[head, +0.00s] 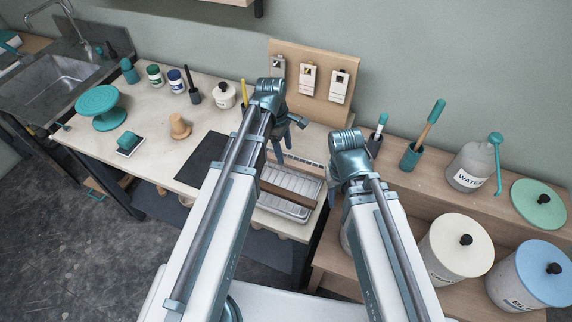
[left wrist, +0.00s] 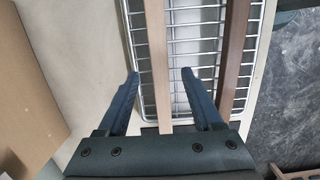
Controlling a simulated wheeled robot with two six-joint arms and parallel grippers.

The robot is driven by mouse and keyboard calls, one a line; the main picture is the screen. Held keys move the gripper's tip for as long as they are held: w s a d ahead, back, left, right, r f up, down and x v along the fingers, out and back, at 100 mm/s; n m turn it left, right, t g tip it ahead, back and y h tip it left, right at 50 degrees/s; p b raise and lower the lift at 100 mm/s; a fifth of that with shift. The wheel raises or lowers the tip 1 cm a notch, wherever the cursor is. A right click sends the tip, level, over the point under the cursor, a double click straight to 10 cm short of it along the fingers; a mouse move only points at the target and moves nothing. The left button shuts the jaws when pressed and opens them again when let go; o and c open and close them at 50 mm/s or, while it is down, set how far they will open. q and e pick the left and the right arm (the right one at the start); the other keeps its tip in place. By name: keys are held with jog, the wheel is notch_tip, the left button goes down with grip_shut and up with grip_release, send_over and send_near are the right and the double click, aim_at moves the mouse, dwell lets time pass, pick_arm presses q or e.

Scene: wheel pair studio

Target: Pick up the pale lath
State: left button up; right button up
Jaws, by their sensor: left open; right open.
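My left gripper (left wrist: 160,74) is open, with one finger on each side of the lath and a gap on both sides. It also shows in the head view (head: 281,150), over the rack's back end. My right gripper (head: 334,190) is to the right of the rack, mostly hidden behind its own wrist; it is open.
A dark brown lath (left wrist: 233,50) lies parallel on the same rack, to the right of the pale one. A white lidded jar (head: 224,96) and a yellow-handled tool (head: 243,92) stand left of my left wrist.

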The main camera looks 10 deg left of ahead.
aim_at(286, 160)
pick_arm(q)
jog(key=f+b, duration=0.3)
jog(key=f, duration=0.1)
jog(key=shift+d, duration=0.2)
jog(key=shift+r, duration=0.1)
grip_shut()
